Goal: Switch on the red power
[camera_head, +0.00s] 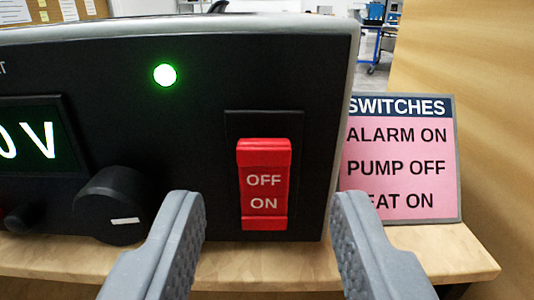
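A red rocker switch (264,185) marked OFF above ON sits on the black front panel of a device (215,100). A green light (165,75) glows on the panel, up and left of the switch. My gripper (270,215) is open, its two grey fingers apart and empty. In the picture the fingers lie to either side of the switch's lower part, in front of the panel. I see no contact with the switch. I cannot tell how far the fingertips are from the panel.
A black knob (112,205) and a lit display (32,140) ending in "0 V" are left of the switch. A pink SWITCHES sign (400,155) stands at the right, partly behind my right finger. The wooden table edge (265,265) runs below the device.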

